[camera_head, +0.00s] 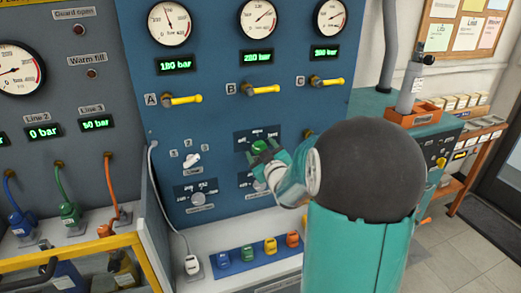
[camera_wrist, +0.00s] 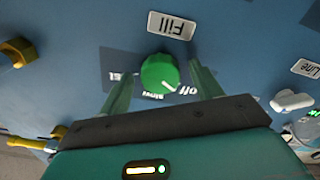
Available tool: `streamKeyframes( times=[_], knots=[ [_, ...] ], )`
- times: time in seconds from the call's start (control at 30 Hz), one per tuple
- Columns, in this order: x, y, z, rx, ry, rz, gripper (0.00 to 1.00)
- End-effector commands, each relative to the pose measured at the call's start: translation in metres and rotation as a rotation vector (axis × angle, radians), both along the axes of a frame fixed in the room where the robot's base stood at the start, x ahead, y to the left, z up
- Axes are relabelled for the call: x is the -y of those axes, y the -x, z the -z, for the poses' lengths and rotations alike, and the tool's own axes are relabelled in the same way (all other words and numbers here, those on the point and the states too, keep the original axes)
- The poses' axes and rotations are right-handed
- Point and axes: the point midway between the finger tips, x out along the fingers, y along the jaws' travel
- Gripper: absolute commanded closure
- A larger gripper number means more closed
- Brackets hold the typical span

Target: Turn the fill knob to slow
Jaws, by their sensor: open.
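The fill knob (camera_wrist: 159,73) is round and green, on a dark plate below a white "Fill" label (camera_wrist: 171,26) in the wrist view. Its white pointer line points to the lower right, toward the "off" mark (camera_wrist: 187,91). The "slow" mark (camera_wrist: 152,95) is below the knob, partly hidden by it; another mark at the left is hard to read. My gripper (camera_wrist: 163,69) is open, with one finger on each side of the knob and visible gaps. In the head view the knob (camera_head: 258,146) shows between the fingertips of my gripper (camera_head: 262,148).
Yellow handles (camera_head: 262,89) run in a row above the knob, under gauges. A white line selector (camera_head: 192,160) is to its left in the head view. Several coloured blocks (camera_head: 247,253) stand on the ledge below. A grey bottle (camera_head: 411,84) stands at the right.

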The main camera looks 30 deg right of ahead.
Motion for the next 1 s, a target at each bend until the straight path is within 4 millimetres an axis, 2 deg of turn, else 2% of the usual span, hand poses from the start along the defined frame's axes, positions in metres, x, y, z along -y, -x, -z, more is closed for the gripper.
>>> streamKeyframes(
  times=[0.2, 0.4, 0.43, 0.77, 1.0],
  knots=[
    [-0.0002, 0.0010, 0.0000, 0.000, 0.000, 0.000, 0.37],
    [0.0000, 0.0005, 0.0001, 0.000, 0.000, 0.000, 0.77],
    [0.0001, 0.0004, 0.0001, 0.000, 0.000, 0.000, 0.80],
    [-0.0001, -0.0013, 0.0001, 0.007, -0.029, -0.001, 0.80],
    [0.0001, -0.0014, 0.0000, 0.036, -0.141, -0.001, 0.80]
  ],
)
